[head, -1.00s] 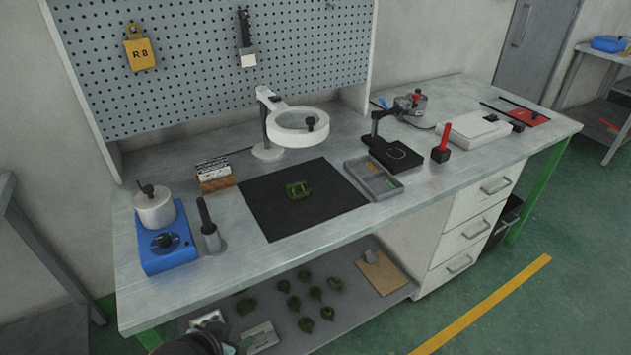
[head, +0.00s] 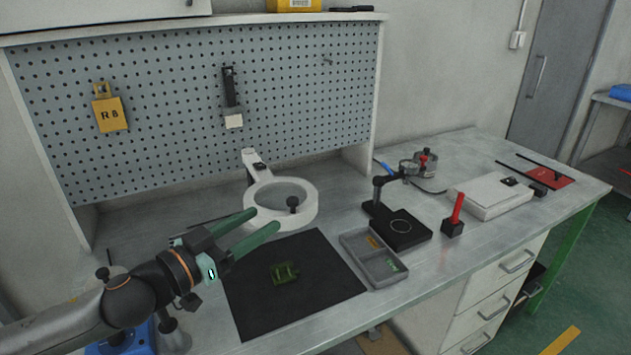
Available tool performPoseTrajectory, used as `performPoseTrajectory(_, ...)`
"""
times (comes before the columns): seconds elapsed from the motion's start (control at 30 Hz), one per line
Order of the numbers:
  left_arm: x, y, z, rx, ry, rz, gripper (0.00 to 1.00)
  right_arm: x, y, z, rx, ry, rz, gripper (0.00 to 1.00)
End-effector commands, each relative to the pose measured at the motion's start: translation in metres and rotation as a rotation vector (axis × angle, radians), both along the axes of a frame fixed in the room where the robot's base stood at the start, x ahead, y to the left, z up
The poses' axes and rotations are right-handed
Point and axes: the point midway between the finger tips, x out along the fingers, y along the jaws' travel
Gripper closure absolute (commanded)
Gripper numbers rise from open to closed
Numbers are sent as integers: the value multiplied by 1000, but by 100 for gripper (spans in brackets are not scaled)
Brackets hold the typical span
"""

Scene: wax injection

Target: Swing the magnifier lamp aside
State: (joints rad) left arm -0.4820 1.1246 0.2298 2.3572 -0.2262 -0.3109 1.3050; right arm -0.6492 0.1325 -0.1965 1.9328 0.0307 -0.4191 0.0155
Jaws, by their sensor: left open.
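The magnifier lamp (head: 308,213) has a white ring head with a dark knob on its near rim and a white arm rising behind it. It stands at the back of the bench, beyond the black mat (head: 330,262). My left gripper (head: 263,224) comes in from the left with two green fingers spread apart and nothing seen between them. Its fingertips lie close to the lamp ring's left side in the picture; I cannot tell whether they touch. The lamp's base is hidden behind my gripper. My right gripper is not in view.
A green part (head: 285,273) lies on the mat. To the right are a grey tray (head: 380,271), a black stand (head: 404,232), a red-handled tool (head: 455,217) and a white box (head: 491,196). A pegboard (head: 180,115) closes the back. My arm covers most of the blue unit at front left.

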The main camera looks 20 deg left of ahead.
Motion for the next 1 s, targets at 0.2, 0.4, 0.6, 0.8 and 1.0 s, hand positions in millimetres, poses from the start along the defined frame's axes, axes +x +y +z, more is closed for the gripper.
performPoseTrajectory(0.2,6,-3,1,-1,-4,-4,42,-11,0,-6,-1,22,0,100)
performPoseTrajectory(0.4,18,-6,2,-2,-5,-4,42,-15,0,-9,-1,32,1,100)
performPoseTrajectory(0.6,31,-9,3,-2,-4,0,42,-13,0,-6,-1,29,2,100)
performPoseTrajectory(0.8,45,-14,2,-1,-4,0,42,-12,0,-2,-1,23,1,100)
performPoseTrajectory(1.0,61,-18,3,-3,-3,1,42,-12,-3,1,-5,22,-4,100)
